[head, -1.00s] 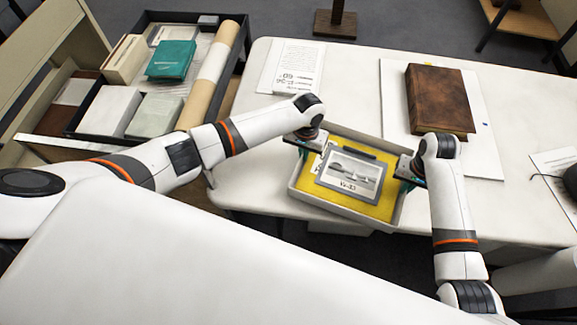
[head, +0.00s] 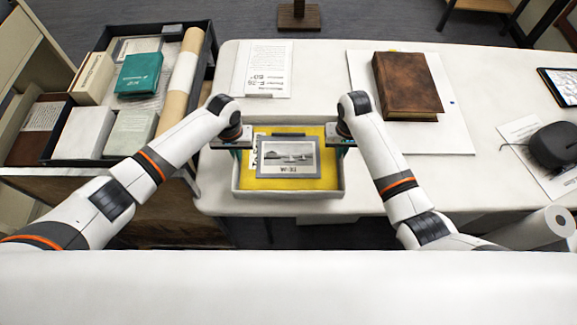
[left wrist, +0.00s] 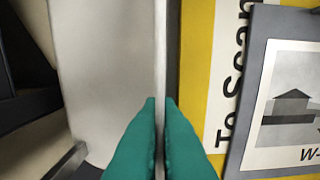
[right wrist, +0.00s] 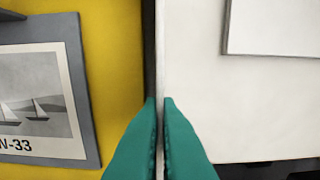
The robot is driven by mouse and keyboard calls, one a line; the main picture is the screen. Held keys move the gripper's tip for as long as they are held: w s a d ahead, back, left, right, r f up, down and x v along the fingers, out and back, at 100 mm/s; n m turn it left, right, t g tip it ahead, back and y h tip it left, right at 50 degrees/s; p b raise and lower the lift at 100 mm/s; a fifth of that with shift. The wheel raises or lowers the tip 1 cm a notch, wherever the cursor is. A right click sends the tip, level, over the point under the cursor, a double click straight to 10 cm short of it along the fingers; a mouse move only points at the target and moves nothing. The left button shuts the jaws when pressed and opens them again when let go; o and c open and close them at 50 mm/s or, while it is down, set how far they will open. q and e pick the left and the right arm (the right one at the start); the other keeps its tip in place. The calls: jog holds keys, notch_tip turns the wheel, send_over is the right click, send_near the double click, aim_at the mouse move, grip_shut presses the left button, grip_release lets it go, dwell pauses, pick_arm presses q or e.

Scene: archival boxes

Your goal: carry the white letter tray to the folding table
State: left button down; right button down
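The white letter tray (head: 290,194) has a yellow lining and carries a grey-framed sailboat picture and a paper marked "To Scan". It appears level over the front left part of the white table (head: 430,185). I cannot tell whether it touches the top. My left gripper (head: 238,153) is shut on the tray's left wall, and the teal fingers pinch the thin rim in the left wrist view (left wrist: 160,100). My right gripper (head: 347,150) is shut on the right wall, also seen in the right wrist view (right wrist: 160,100).
A brown book (head: 408,85) lies on a white board (head: 450,125) right of the tray. A printed sheet (head: 262,68) lies behind the tray. A black mouse-like object (head: 553,146) is at far right. A dark bin (head: 210,50) of boxes stands left.

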pick_arm(q)
jog(key=shift+f, duration=0.15)
pick_arm(e)
jog(key=shift+f, duration=0.1)
